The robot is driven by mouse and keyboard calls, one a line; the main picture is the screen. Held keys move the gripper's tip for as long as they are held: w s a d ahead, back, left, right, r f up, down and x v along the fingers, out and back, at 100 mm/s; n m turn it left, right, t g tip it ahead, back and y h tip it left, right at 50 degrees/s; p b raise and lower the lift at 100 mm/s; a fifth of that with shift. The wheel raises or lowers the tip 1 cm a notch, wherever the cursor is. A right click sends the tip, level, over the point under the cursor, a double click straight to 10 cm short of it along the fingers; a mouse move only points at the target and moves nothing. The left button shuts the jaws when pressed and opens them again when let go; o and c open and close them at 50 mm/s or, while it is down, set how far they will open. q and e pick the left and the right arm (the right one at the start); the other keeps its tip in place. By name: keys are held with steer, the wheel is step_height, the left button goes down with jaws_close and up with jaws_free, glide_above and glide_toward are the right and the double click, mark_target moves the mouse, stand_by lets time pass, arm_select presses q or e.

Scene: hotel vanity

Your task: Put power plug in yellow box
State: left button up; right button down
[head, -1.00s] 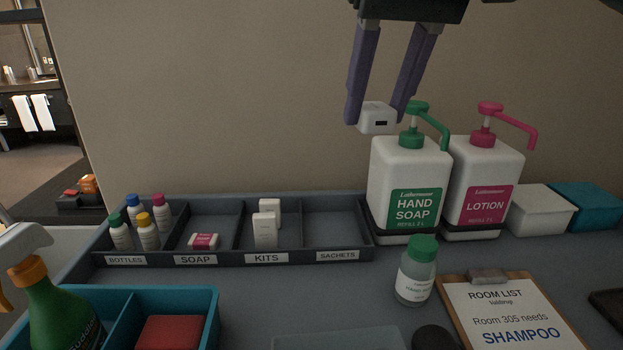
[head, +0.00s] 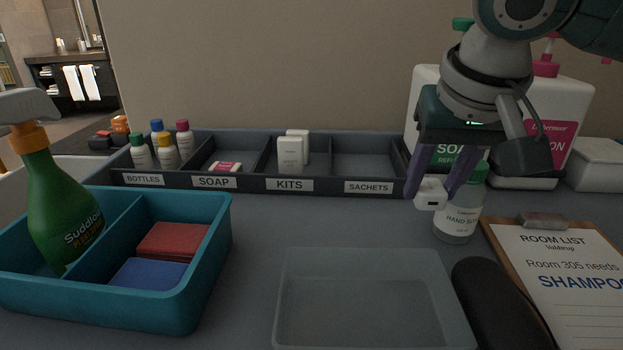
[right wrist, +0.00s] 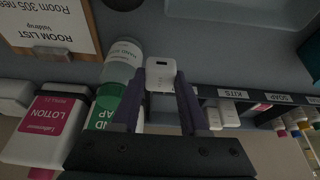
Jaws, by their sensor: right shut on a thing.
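The power plug (head: 431,194) is a small white block with a dark port. My right gripper (head: 440,190) is shut on it and holds it above the counter, in front of the hand soap refill bottle. In the right wrist view the plug (right wrist: 160,72) sits between the purple fingertips (right wrist: 161,84). No yellow box shows in either view. My left gripper is not in view.
A clear tray (head: 280,315) lies at the front middle, with a dark rounded object (head: 490,300) beside it. A teal caddy (head: 222,235) stands at left. A small green-capped bottle (head: 455,225) is close behind the plug. A clipboard (head: 560,270) lies at right. A compartment organizer (head: 345,186) stands behind.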

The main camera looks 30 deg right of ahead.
mark_target(414, 244)
step_height(414, 244, down, 7)
steer(key=shift+b, duration=0.5)
steer(key=shift+f, duration=0.15)
steer(key=shift+f, duration=0.15)
steer(key=c, duration=0.7)
jaws_free()
